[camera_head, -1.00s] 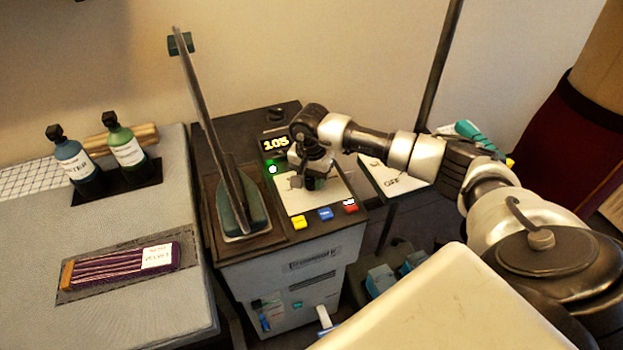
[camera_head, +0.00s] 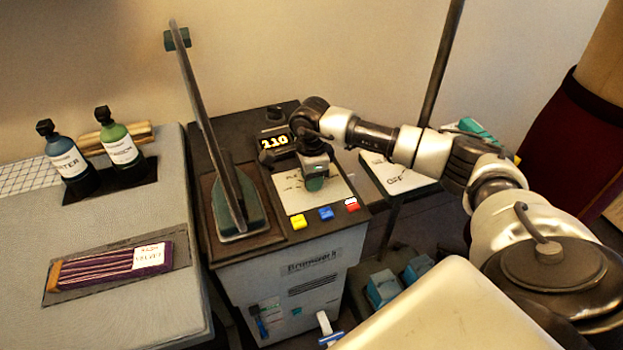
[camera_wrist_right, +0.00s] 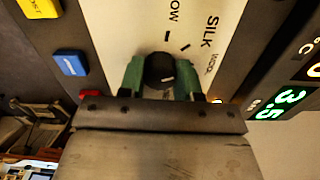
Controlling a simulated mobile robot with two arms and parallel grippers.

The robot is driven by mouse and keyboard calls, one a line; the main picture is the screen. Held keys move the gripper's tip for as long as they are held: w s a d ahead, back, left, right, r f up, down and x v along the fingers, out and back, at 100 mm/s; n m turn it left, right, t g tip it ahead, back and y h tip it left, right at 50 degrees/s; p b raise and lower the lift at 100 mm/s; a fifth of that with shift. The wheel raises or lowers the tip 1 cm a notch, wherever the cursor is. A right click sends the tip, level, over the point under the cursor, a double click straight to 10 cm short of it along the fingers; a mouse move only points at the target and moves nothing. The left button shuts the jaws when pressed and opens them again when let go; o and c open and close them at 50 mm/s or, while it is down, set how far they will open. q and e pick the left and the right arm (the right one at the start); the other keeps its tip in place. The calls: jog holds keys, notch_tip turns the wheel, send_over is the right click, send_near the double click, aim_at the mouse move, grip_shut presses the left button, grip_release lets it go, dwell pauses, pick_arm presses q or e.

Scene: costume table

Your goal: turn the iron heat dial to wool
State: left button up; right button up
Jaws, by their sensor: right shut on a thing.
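The heat dial (camera_wrist_right: 159,67) is a dark round knob on a pale panel (camera_head: 296,200) of the iron station. In the right wrist view, the words LOW, SILK and WOOL are printed around it. My right gripper (camera_wrist_right: 160,78) has its green fingertips on either side of the knob, shut on it. In the head view my right gripper (camera_head: 316,178) covers the dial. Which word the dial points to cannot be told. The display (camera_head: 276,142) reads 110 in yellow. An iron (camera_head: 236,190) stands upright on the station's left side. My left gripper is not in view.
Yellow (camera_head: 298,221), blue (camera_head: 326,213) and red (camera_head: 352,204) buttons line the station's front edge. A pole (camera_head: 440,70) rises behind my right arm.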

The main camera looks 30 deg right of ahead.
jog(key=shift+m+b, duration=0.35)
jog(key=shift+m, duration=1.85)
jog(key=shift+r, duration=0.1)
jog(key=o, duration=0.9)
notch_tip(320, 180, up, 11)
jog(key=shift+d+f+b, duration=0.1)
jog(key=shift+f+b, duration=0.05)
jog(key=shift+b, duration=0.45)
